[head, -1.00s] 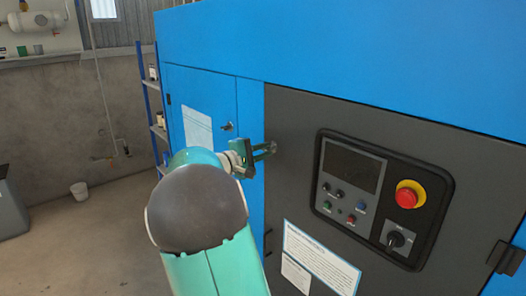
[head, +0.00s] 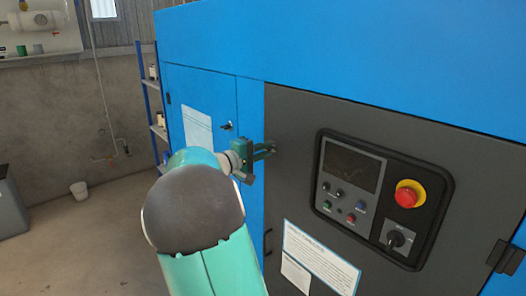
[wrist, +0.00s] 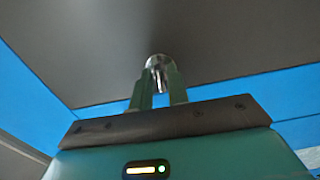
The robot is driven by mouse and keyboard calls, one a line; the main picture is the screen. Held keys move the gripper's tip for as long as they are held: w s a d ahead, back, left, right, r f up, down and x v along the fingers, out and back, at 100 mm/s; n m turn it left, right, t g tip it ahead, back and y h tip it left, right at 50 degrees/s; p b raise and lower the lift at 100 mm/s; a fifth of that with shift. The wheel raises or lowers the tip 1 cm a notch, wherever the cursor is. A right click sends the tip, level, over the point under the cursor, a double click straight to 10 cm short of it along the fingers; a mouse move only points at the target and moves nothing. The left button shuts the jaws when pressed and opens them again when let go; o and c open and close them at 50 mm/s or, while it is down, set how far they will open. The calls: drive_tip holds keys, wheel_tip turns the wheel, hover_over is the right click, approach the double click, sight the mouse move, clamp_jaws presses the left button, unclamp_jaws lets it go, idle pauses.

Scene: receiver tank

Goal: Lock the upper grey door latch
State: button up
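The upper grey door latch (wrist: 159,63) is a small shiny metal knob with a narrow handle on the dark grey door (head: 300,120). In the head view it sits near the door's upper left edge, mostly hidden by my fingers. My gripper (head: 267,150) reaches it from the left. In the wrist view the two green fingers (wrist: 160,78) stand on either side of the narrow handle, with their tips close against it. The gripper looks shut on the latch handle.
A control panel (head: 345,215) with a red emergency knob (head: 408,194) is right of the latch. A blue door with another small latch (head: 227,127) is to the left. A black handle (head: 505,257) is at the lower right. Open floor lies at the left.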

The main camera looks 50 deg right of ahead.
drive_tip(key=shift+o, duration=1.1)
drive_tip(key=v, duration=1.3)
drive_tip(key=shift+a, duration=0.35)
drive_tip(key=s+a+f+n+t+y, duration=0.1)
drive_tip(key=s+a+f+t+y, duration=0.2)
drive_tip(key=a, duration=0.8)
drive_tip(key=s+a+f+n+t+y, duration=0.1)
drive_tip(key=s+a+f+t+y, duration=0.2)
drive_tip(key=s+a+y, duration=0.5)
drive_tip(key=s+a+f+t+y, duration=0.3)
drive_tip(key=s+a+y, duration=0.2)
drive_tip(key=a, duration=1.1)
drive_tip(key=shift+s+n+t+y, duration=0.3)
drive_tip(key=shift+n+y, duration=0.1)
drive_tip(key=shift+y, duration=0.4)
